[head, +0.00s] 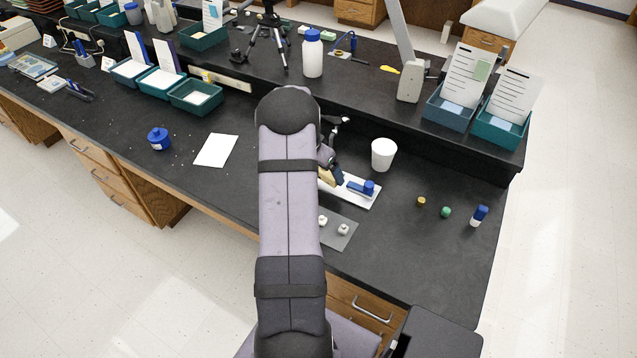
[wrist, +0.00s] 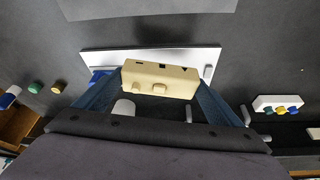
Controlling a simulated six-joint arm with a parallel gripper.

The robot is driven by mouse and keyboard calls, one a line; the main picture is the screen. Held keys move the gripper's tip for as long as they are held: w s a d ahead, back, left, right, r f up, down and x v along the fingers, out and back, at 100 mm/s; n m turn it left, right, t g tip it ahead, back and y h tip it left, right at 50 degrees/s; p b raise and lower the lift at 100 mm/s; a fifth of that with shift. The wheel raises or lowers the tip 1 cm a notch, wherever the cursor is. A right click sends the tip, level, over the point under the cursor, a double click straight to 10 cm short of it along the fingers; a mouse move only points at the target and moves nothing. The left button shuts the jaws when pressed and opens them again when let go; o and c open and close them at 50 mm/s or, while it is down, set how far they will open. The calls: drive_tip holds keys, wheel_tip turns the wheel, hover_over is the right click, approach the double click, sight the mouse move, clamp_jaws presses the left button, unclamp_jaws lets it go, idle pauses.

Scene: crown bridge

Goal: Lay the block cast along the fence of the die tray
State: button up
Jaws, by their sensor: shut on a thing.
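The block cast (wrist: 160,78) is a beige block with small dark marks on one face and small bumps on another. It sits between the two blue fingers of my gripper (wrist: 158,90), which is shut on it. The white die tray (wrist: 105,58) lies behind the block in the wrist view, and the block hides its middle. In the head view the tray (head: 352,199) shows right of my arm, with part of the block (head: 328,177) at its left end. I cannot tell whether block and tray touch. The fence is not clearly visible.
A blue piece (head: 368,187) is on the tray's right part. A white cup (head: 384,154) stands behind the tray. A grey sheet (head: 337,240) with small white pieces lies in front. Small caps (head: 446,212) and a blue-topped bottle (head: 479,216) stand at right.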

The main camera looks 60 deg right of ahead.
drive_tip(key=shift+n, duration=0.3)
drive_tip(key=shift+w+d+r, duration=1)
drive_tip(key=shift+d+r, duration=0.2)
drive_tip(key=shift+r, duration=0.05)
drive_tip(key=shift+w+r+n, duration=0.1)
drive_tip(key=shift+n, duration=0.2)
drive_tip(key=shift+n+t, duration=0.4)
drive_tip(key=shift+n, duration=0.1)
drive_tip(key=shift+f+b, duration=2.95)
drive_tip(key=shift+f, duration=0.15)
drive_tip(key=shift+f, duration=0.2)
drive_tip(key=o, duration=1)
drive_tip(key=shift+o, duration=0.2)
